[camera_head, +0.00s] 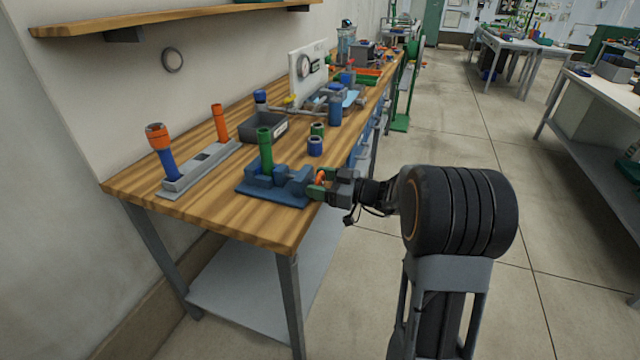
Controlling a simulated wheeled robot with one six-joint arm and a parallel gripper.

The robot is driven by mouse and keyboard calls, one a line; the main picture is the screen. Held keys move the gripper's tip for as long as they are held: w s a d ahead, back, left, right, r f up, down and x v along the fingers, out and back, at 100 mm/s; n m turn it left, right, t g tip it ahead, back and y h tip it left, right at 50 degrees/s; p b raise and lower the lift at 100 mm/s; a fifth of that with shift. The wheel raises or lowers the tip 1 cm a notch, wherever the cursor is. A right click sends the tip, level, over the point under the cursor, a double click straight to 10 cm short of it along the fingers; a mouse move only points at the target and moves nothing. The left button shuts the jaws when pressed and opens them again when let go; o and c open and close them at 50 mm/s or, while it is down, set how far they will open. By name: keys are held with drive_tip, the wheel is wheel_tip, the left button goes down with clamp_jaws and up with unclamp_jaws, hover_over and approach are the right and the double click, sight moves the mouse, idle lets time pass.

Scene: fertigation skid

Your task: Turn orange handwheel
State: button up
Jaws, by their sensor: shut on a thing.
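The orange handwheel (320,176) sits at the right end of a blue valve fixture (272,198) near the front right edge of the wooden bench. Only a small part of it shows; the jaws hide the rest. My gripper (318,184), with green fingertips, reaches in from the right and is shut on the handwheel. A green upright pipe (265,150) rises from the blue fixture. How far the handwheel is turned cannot be seen.
On the wooden bench (215,218), a grey base (200,172) carries a blue post with an orange cap (157,136) and an orange post (219,122). Blue and green rings (315,146) and a grey bin (262,128) stand behind the fixture.

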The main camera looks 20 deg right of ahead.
drive_tip(key=shift+f+m+b, duration=0.2)
drive_tip(key=shift+m+b, duration=0.6)
drive_tip(key=shift+b, duration=0.1)
drive_tip(key=shift+r+m+b, duration=0.25)
drive_tip(key=shift+m+b, duration=0.05)
drive_tip(key=shift+m, duration=0.2)
drive_tip(key=o, duration=0.9)
drive_tip(key=v, duration=1.4)
